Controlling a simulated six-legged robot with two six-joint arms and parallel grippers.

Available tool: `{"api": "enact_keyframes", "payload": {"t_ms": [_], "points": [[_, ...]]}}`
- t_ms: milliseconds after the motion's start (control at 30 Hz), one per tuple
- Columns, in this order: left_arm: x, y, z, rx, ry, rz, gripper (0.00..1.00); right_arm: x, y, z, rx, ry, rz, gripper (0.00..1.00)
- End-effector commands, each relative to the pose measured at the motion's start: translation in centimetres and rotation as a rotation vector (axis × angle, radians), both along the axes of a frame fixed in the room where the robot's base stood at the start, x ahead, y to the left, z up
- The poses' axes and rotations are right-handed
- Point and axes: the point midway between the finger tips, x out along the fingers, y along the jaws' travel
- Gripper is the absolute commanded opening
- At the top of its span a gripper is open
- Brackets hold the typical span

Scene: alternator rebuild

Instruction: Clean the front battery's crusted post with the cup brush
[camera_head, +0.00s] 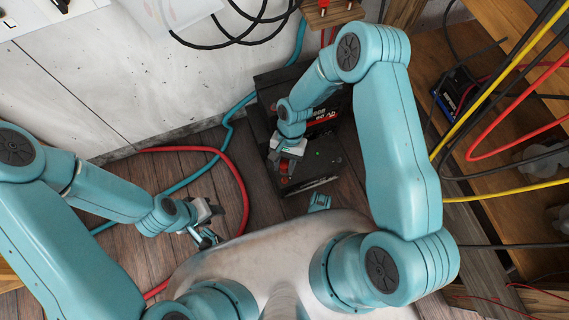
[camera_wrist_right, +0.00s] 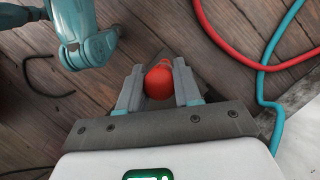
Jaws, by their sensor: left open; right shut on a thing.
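My right gripper (camera_head: 287,158) is shut on a red, rounded thing, likely the handle of the cup brush (camera_wrist_right: 158,80). In the right wrist view the two fingers of the right gripper (camera_wrist_right: 159,88) press on its sides. In the head view it hangs at the left part of the front battery (camera_head: 325,160), a dark box with a small green dot on top. The brush's working end and the crusted post are hidden or too small to tell. I cannot tell whether the brush touches the battery. My left gripper (camera_head: 205,232) is open and empty, low over the floor.
Another dark case with a red label (camera_head: 322,118) stands just behind the front battery. A red hose (camera_head: 238,180) and a teal hose (camera_head: 222,140) lie on the plank floor to the left. A wooden shelf with yellow and red cables (camera_head: 500,130) stands right.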

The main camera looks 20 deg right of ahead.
Motion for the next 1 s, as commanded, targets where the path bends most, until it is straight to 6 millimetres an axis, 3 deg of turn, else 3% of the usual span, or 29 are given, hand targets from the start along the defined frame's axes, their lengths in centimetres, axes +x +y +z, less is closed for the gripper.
{"api": "enact_keyframes", "payload": {"t_ms": [33,267,600,1000], "points": [[0.0,0.0,-0.8,0.000,-0.001,0.000,0.43,-0.1,0.1,-0.9,0.000,0.001,-0.006,0.09],[0.1,0.1,-1.4,0.001,-0.003,0.004,0.43,-0.3,0.2,-2.1,0.001,0.001,-0.014,0.09],[0.8,0.5,-3.7,0.005,-0.019,0.021,0.43,-0.2,0.1,-5.5,0.001,0.001,-0.013,0.09],[1.0,0.6,-3.8,0.006,-0.024,0.023,0.43,-0.2,0.1,-5.7,0.000,0.000,-0.013,0.09]]}}
